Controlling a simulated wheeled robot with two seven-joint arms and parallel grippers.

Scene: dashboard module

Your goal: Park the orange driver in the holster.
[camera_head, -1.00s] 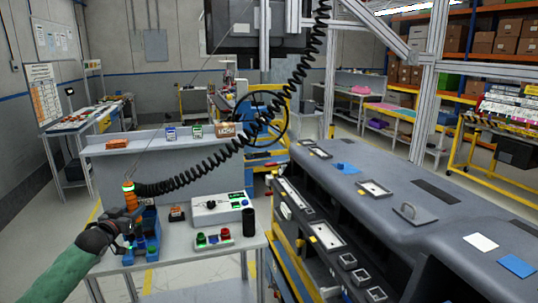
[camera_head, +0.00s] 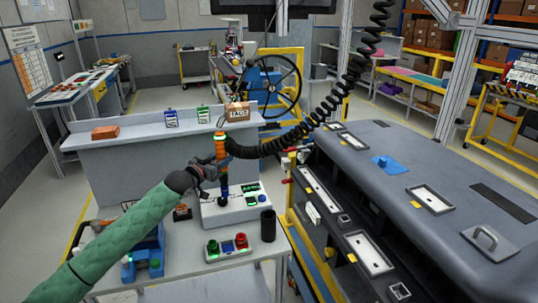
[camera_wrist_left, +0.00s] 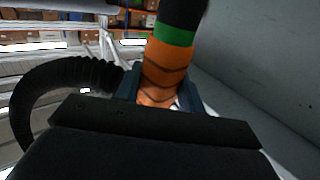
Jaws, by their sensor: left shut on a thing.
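The orange driver (camera_head: 221,148) is upright, with a green band near its top and a black coiled cable running from there up to the right. My left gripper (camera_head: 216,172) is shut around its body. The driver's dark lower end hangs in front of or above the white box; I cannot tell whether it touches. In the left wrist view the orange grip (camera_wrist_left: 165,75) sits between the fingers. A black upright cylinder (camera_head: 268,226), which looks like the holster, stands on the table to the right of the driver and lower in the picture. My right gripper is not in view.
The white box (camera_head: 236,208) with a small display stands left of the black cylinder. A button panel (camera_head: 228,247) lies in front, and a blue fixture (camera_head: 146,252) is at the left. The dark dashboard (camera_head: 420,190) fills the right side.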

